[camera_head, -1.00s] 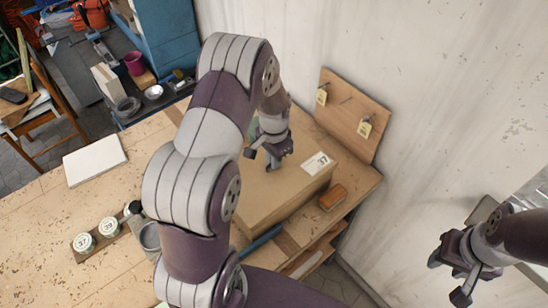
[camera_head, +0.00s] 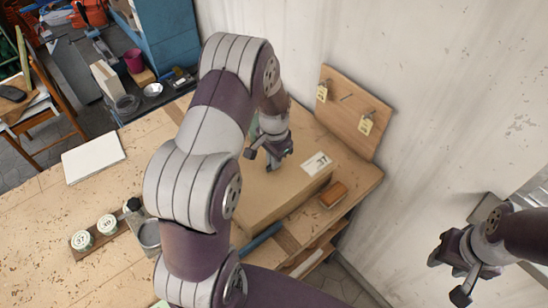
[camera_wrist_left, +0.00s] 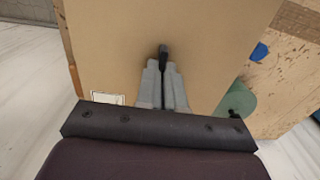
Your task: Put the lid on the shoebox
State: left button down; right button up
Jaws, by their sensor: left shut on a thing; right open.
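The brown cardboard shoebox (camera_head: 290,203) stands on the workbench, with a white label marked 37 on its upper face. That broad upper face looks like the lid (camera_head: 285,178); it fills much of the left wrist view (camera_wrist_left: 210,50). My left gripper (camera_head: 275,163) points down at this face, its fingers shut on a small dark tab of the lid in the left wrist view. I cannot tell whether the lid is fully seated; my arm hides part of the box. My right gripper (camera_head: 450,280) is open and empty, off to the right, away from the box.
A brown brush or block (camera_head: 332,194) lies right of the box. A wooden board with hanging tags (camera_head: 347,112) stands against the wall behind. Numbered tins (camera_head: 95,232) and a white slab (camera_head: 93,156) lie on the bench (camera_head: 45,215) to the left.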

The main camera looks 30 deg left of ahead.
pick_arm(q)
jog(key=shift+f, duration=0.35)
jog(key=c, duration=1.2)
grip_release()
